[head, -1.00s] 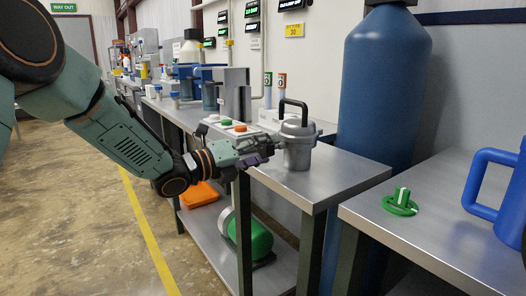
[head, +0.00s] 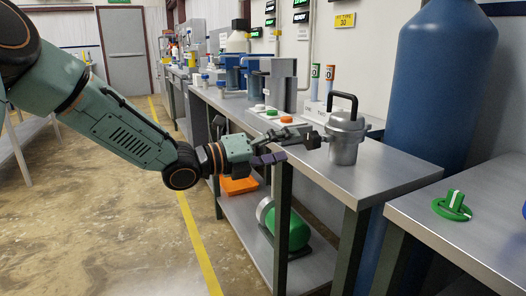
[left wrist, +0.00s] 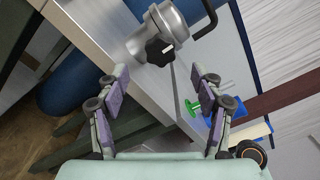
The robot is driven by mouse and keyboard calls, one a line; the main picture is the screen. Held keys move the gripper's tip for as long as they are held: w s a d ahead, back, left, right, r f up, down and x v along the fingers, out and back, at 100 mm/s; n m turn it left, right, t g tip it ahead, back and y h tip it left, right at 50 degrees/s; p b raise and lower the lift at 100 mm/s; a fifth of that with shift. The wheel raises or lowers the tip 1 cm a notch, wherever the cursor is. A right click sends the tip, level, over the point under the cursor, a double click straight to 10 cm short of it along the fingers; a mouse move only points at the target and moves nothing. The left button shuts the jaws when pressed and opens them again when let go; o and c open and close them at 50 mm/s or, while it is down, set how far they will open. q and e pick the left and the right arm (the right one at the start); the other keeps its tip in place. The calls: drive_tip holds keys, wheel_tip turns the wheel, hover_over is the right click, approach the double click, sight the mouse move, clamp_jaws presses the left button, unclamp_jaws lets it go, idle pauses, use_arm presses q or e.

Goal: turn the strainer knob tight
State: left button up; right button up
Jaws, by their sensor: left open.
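The strainer (head: 345,141) is a grey metal pot with a lid and a black bail handle (head: 343,101), upright near the front edge of the metal bench. In the left wrist view, the strainer body (left wrist: 170,20) is at the top and its black lobed knob (left wrist: 159,51), with a white mark, faces my gripper. My left gripper (head: 296,147) is open and empty, left of the strainer. In the left wrist view, its fingers (left wrist: 158,76) are spread on both sides of the knob's line, short of it. In the head view, the knob is not clearly seen. My right gripper is not in view.
A green knob-like part (head: 453,204) lies on the right bench (head: 480,235). A tall blue cylinder (head: 440,80) stands behind the benches. A green tank (head: 290,230) is on the lower shelf.

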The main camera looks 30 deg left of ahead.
use_arm(q)
drive_tip(key=shift+v, duration=2.45)
